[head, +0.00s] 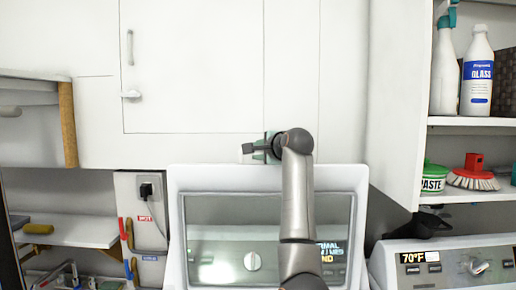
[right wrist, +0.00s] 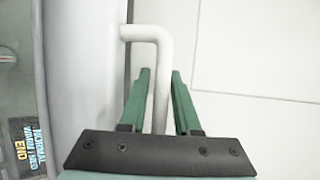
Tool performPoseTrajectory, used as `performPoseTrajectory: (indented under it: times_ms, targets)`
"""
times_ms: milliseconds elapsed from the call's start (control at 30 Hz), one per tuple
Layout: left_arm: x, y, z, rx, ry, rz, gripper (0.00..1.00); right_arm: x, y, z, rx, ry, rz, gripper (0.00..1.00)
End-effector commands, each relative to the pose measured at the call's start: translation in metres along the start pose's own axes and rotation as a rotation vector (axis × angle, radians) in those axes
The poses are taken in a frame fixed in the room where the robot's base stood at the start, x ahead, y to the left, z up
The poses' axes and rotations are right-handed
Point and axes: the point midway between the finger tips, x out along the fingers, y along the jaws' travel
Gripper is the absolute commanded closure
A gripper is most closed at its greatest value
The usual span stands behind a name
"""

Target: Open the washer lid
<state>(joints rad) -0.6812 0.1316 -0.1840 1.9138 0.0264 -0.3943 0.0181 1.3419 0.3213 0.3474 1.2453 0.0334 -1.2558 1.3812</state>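The washer lid (head: 181,181) is a white frame around a large clear window and stands raised, low in the middle of the head view. The washer's knob and lit display (head: 330,252) show through its window. My right arm crosses in front of the lid. My right gripper (head: 250,149) is at the lid's top edge. My left gripper is not in view.
A white cabinet (head: 192,70) is behind and above the lid. Another machine's control panel (head: 450,265) is at lower right.

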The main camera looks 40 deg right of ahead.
Motion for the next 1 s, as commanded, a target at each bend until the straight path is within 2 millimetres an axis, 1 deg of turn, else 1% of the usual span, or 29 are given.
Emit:
performPoseTrajectory:
  times_ms: [267, 367, 500, 567, 1000]
  targets:
    - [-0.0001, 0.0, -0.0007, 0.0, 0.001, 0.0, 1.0, 0.0017, 0.0002, -0.0001, -0.001, 0.0, -0.001, 0.69]
    - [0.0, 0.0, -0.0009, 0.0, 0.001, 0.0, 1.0, 0.0016, 0.0002, -0.0001, -0.001, 0.0, -0.001, 0.78]
    - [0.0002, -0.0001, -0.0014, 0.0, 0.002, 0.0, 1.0, 0.0015, 0.0001, -0.0001, -0.001, 0.0, 0.0, 0.94]
    - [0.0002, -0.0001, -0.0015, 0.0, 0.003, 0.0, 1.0, 0.0015, 0.0002, -0.0001, -0.001, 0.0, 0.0, 1.0]
    - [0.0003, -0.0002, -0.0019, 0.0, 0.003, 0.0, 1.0, 0.0015, 0.0003, 0.0, -0.001, 0.0, 0.0, 1.0]
